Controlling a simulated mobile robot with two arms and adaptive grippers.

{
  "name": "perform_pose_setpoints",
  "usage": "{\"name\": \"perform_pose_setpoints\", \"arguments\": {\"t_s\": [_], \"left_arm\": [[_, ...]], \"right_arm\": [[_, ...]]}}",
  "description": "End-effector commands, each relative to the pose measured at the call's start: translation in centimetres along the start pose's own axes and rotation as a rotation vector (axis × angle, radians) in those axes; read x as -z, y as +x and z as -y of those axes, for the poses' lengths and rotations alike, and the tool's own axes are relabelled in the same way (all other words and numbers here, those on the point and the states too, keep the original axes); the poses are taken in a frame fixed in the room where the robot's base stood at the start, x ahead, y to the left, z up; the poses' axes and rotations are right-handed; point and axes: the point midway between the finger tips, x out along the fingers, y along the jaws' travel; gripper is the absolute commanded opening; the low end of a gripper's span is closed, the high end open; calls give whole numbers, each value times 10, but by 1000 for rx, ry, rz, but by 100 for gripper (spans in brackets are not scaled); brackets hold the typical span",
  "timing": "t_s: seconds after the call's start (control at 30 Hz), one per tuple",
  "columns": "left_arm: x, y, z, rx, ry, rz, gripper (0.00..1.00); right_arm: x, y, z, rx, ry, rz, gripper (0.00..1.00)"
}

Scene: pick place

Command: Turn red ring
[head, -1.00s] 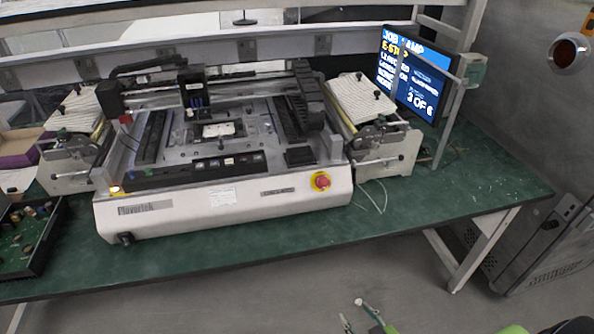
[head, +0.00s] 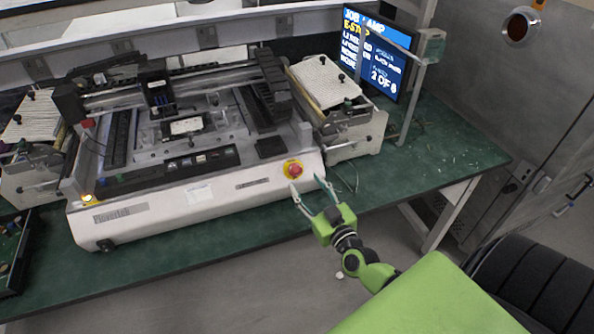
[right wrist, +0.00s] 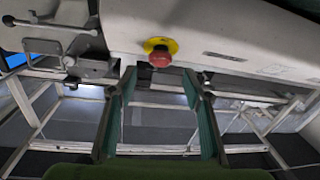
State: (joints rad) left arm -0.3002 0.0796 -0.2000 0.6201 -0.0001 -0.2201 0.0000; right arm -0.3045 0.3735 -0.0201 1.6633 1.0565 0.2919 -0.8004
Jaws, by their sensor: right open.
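The red ring is the red knob (head: 294,170) on a yellow round base, on the front right face of the white machine (head: 150,215). It also shows in the right wrist view (right wrist: 160,56), above and between my fingers. My right gripper (head: 307,190) is green with grey-green fingers. It is open and empty, in front of and slightly below the knob, with the fingers spread to either side of it in the picture. In the right wrist view the gripper (right wrist: 158,88) has a clear gap between its fingers. The left gripper is not in view.
The machine stands on a green bench (head: 440,150). A feeder unit (head: 345,125) stands on its right, with a screen (head: 376,55) behind. A dark tray with a circuit board (head: 12,250) lies at the left.

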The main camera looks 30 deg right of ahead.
Motion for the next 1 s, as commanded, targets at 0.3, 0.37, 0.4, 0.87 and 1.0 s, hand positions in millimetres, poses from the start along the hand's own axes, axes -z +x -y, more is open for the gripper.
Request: {"name": "perform_pose_setpoints", "arguments": {"t_s": [0.3, 0.37, 0.4, 0.87, 1.0], "left_arm": [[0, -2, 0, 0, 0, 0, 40], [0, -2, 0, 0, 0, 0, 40], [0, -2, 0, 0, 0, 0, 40], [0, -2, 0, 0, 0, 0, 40], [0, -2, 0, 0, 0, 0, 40]], "right_arm": [[0, 51, 0, 1, 0, -1, 45], [0, 56, 0, 1, 0, 0, 45], [0, 58, 0, 1, -1, 0, 45], [0, 63, 0, 1, 0, 1, 27], [0, 63, 0, 1, 0, 1, 7]]}}
